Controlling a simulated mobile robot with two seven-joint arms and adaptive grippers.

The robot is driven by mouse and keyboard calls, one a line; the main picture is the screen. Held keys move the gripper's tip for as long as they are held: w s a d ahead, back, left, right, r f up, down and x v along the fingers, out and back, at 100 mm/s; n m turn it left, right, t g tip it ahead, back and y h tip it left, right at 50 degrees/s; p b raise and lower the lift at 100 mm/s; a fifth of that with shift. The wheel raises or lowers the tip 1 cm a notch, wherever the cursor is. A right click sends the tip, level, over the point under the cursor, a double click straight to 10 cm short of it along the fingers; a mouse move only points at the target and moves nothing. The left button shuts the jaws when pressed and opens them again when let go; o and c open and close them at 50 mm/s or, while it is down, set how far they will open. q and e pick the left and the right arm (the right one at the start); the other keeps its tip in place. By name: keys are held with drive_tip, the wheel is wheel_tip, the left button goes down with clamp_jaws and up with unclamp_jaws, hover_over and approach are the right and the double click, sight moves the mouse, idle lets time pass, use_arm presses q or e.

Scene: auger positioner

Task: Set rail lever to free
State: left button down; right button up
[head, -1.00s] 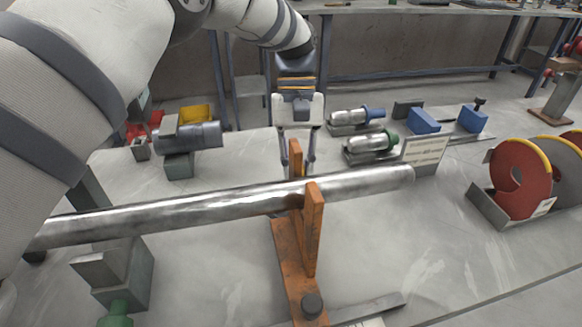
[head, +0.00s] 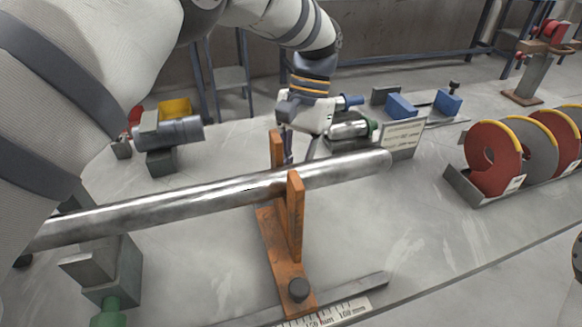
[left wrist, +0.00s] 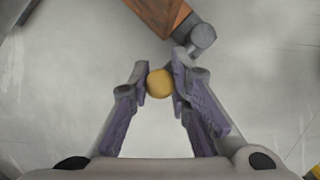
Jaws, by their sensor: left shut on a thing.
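My left gripper (head: 298,156) reaches down behind the orange bar support (head: 285,255) in the head view. In the left wrist view the gripper (left wrist: 161,80) is shut on a round yellow knob (left wrist: 159,84), which sits between its fingertips. This knob appears to be the rail lever's handle; the lever's arm is not clearly visible. A grey round part (left wrist: 201,37) adjoins the end of the orange base (left wrist: 158,12) just beyond the knob. In the head view the knob is hidden behind the support and bar. My right gripper is in neither view.
A long steel bar (head: 200,200) runs across the orange support, in front of my gripper. A grey block with a green knob (head: 110,272) stands at left. A sign (head: 400,138), grey-and-blue parts (head: 350,130) and red discs (head: 493,157) are to the right.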

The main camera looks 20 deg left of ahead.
use_arm(q)
drive_tip(key=shift+s+f, duration=0.1)
idle(0.4)
drive_tip(key=c, duration=1.5)
unclamp_jaws()
drive_tip(key=shift+o, duration=0.2)
drive_tip(key=v, duration=0.7)
drive_tip(key=shift+r, duration=0.25)
